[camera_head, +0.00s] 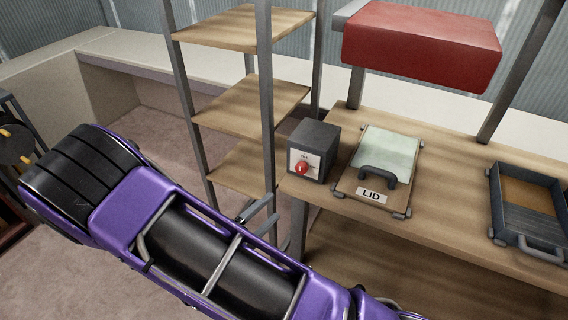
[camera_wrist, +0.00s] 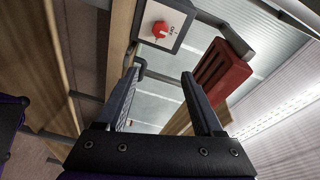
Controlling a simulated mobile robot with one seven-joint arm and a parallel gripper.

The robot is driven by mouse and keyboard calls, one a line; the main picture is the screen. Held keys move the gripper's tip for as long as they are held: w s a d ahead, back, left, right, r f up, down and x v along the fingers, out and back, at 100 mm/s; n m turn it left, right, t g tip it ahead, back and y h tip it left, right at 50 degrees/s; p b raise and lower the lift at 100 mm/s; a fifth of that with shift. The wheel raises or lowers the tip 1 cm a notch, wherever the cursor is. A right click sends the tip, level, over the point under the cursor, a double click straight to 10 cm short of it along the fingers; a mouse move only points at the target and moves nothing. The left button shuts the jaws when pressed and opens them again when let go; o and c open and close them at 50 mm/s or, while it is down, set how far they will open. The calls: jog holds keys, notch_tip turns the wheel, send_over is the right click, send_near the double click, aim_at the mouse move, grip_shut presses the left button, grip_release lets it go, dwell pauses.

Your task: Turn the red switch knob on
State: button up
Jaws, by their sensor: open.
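The red switch knob (camera_head: 301,168) sits on a pale plate on the front of a dark grey box (camera_head: 318,137), which stands at the left end of the wooden bench. The knob also shows in the wrist view (camera_wrist: 160,30), at the top on its white plate (camera_wrist: 177,17); the small lettering beside it is too blurred to read surely. My gripper (camera_wrist: 160,72) is open and empty. The knob lies beyond its fingertips, apart from them. In the head view two grey fingers of my gripper (camera_head: 274,206) show below and left of the box, partly hidden by my purple arm.
A pane with a black handle and a LID label (camera_head: 371,195) lies right of the box. A dark tray (camera_head: 497,207) is farther right on the bench (camera_head: 450,190). A red block (camera_head: 420,45) overhangs the bench. A shelf rack (camera_head: 245,105) stands left of the box.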

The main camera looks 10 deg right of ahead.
aim_at(299, 170)
jog(key=w+d+n, duration=0.1)
jog(key=w+d, duration=0.2)
jog(key=w, duration=0.1)
jog(key=w+d+n+t+y, duration=0.1)
jog(key=w+d, duration=0.2)
jog(key=w, duration=0.1)
jog(key=w+d+f, duration=0.1)
jog(key=w+d, duration=0.3)
jog(key=w, duration=0.1)
jog(key=shift+f+n+b, duration=0.1)
jog(key=shift+n+b, duration=0.3)
jog(key=shift+c, duration=0.3)
grip_shut()
